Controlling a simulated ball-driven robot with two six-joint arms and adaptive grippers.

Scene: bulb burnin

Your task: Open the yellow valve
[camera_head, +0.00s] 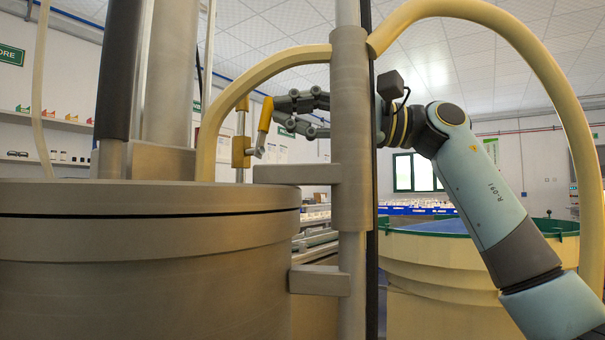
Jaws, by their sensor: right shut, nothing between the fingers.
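The yellow valve has a yellow lever handle (265,115) that stands up, leaning slightly right, beside a brass-coloured body (241,152) on a thin vertical pipe. My right gripper (284,117) reaches in from the right behind the metal post. It is shut and holds nothing. Its fingertips are just right of the lever's upper part; I cannot tell whether they touch it. The post hides part of the gripper's base and wrist. My left gripper is not in view.
A large metal vessel (140,270) fills the lower left. A vertical metal post (350,130) with brackets stands in front of my right wrist. A cream hose (207,140) arches near the valve. A yellowish tub (435,290) with a green rim stands at right.

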